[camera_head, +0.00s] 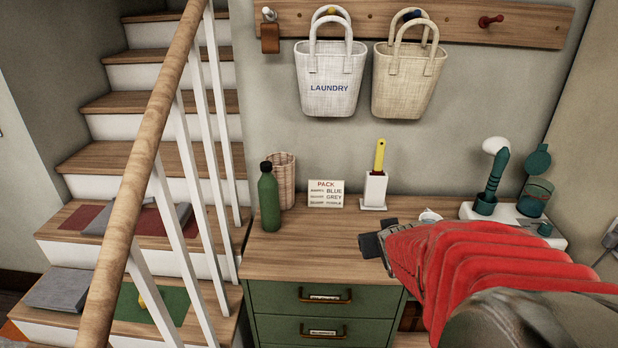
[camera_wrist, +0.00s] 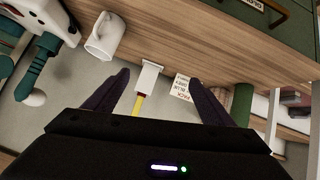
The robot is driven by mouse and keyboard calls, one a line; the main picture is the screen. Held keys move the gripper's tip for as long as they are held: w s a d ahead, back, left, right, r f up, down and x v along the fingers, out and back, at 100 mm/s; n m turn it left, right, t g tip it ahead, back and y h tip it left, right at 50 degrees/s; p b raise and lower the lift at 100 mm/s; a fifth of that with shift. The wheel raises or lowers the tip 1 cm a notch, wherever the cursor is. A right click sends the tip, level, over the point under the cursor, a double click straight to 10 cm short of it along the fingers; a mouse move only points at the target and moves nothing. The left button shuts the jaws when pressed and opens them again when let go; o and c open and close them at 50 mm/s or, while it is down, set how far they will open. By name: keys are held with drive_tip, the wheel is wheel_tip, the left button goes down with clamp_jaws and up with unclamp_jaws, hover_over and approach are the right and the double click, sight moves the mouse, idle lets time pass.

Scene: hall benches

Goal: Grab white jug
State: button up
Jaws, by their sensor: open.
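The white jug (camera_wrist: 104,38) shows in the wrist view at upper left, on the wooden bench top. In the head view only a small part of the jug (camera_head: 430,215) shows behind my arm; the rest is hidden. My gripper (camera_wrist: 159,76) is open, with nothing between its dark fingers. The jug lies outside the fingers, beyond the left one in the wrist view. In the head view my gripper (camera_head: 372,245) is over the bench top, to the left of the jug and nearer the camera.
A white holder with a yellow-handled brush (camera_head: 375,188), a sign card (camera_head: 325,194), a green bottle (camera_head: 268,197) and a woven cup (camera_head: 285,170) stand along the back. A white tray with green items (camera_head: 548,238) is at right. The bench's front left (camera_head: 300,255) is clear.

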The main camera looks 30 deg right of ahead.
drive_tip(key=s+d+f+t, duration=0.1)
drive_tip(key=s+d+f, duration=0.1)
drive_tip(key=d+f, duration=0.1)
drive_tip(key=s+d+f+m+t, duration=0.1)
drive_tip(key=s+d+f, duration=0.1)
drive_tip(key=d, duration=0.4)
drive_tip(key=s+d+f+m, duration=0.1)
drive_tip(key=s+d+f, duration=0.2)
drive_tip(key=d, duration=0.1)
drive_tip(key=shift+s+d+f+t+h, duration=0.1)
drive_tip(key=shift+d+f+t+h, duration=0.3)
drive_tip(key=shift+s+d+f, duration=0.1)
drive_tip(key=shift+s+d, duration=0.05)
drive_tip(key=shift+s, duration=0.15)
drive_tip(key=shift+w, duration=0.1)
drive_tip(key=x, duration=0.8)
drive_tip(key=shift+w, duration=0.2)
drive_tip(key=shift+d, duration=0.1)
